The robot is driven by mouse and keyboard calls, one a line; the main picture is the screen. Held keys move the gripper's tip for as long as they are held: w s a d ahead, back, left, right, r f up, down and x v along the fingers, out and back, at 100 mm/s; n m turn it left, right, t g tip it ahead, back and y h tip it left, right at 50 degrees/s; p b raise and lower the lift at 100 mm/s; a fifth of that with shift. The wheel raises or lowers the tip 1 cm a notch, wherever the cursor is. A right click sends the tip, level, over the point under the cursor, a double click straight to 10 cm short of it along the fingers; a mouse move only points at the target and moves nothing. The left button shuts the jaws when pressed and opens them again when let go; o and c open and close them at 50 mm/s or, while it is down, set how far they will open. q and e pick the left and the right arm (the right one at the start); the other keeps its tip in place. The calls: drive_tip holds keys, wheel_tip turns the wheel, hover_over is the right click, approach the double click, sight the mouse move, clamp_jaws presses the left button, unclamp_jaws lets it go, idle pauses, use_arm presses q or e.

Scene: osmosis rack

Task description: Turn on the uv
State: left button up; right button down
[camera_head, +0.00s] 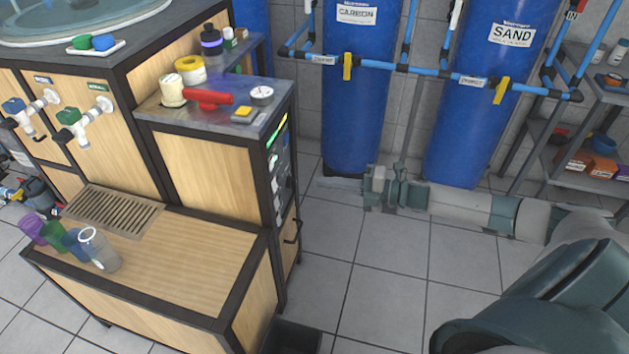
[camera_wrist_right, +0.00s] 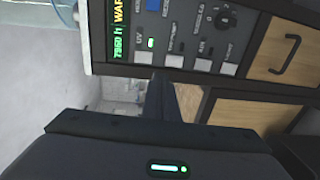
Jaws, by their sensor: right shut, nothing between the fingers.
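The control panel (camera_head: 277,170) is on the side face of the wooden rack, seen at a steep angle in the head view. In the right wrist view, the panel (camera_wrist_right: 189,45) appears turned sideways. My left gripper is not in view.
Blue carbon (camera_head: 356,100) and sand (camera_head: 478,110) tanks stand behind my right arm. A red-handled item (camera_head: 209,99) lies on the upper shelf. Tiled floor (camera_head: 365,290) is open right of the rack.

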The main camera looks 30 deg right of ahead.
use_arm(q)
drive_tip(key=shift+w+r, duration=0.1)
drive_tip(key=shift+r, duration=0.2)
use_arm(e)
drive_tip(key=shift+v, duration=0.95)
drive_tip(key=shift+f, duration=0.25)
